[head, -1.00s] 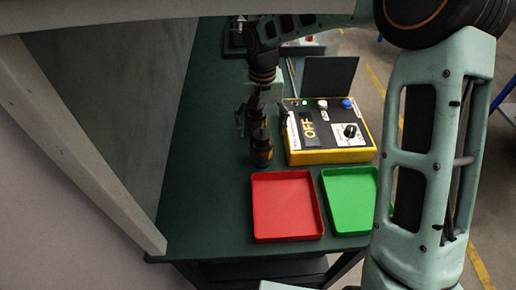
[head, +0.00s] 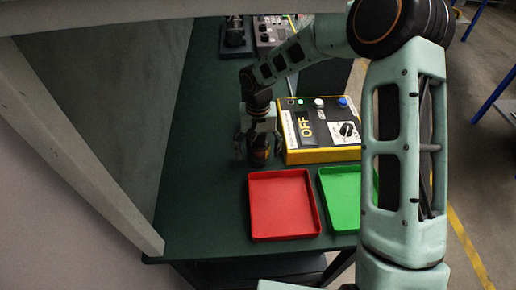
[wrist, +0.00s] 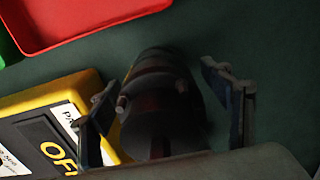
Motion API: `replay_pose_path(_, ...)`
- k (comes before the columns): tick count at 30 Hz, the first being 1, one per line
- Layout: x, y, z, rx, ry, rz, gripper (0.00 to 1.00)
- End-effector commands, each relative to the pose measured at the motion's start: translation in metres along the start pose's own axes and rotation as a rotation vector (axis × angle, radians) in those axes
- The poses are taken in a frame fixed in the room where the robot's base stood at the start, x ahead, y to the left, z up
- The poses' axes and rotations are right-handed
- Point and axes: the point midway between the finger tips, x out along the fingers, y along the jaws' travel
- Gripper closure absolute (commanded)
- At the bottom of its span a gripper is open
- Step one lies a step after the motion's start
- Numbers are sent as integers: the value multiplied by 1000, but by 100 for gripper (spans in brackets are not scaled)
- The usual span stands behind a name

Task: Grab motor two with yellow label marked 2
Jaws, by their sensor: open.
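A dark, rounded motor (head: 260,158) with a yellowish band stands on the green table, left of the yellow control box. No number or label can be read on it. In the wrist view the motor (wrist: 160,100) lies between the two fingers of my gripper (wrist: 165,108). The fingers are spread, with a gap to the motor clearest on the right; whether the left finger touches it I cannot tell. In the head view my gripper (head: 256,148) points down around the motor and partly hides it.
The yellow and black control box (head: 320,153), showing OFF, is close to the right of my gripper. An empty red tray (head: 282,206) and a green tray (head: 340,200) lie nearer the front edge. Other equipment (head: 236,38) stands at the back. A grey panel borders the table's left.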

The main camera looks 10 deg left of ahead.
Motion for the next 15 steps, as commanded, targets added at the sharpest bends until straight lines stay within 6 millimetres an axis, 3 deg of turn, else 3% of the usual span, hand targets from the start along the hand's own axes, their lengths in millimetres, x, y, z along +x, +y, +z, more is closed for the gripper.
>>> replay_pose_path(2, 0, 0, 0, 0, 0, 0, 28)
replay_pose_path(15, 0, 0, 0, 0, 0, 0, 76)
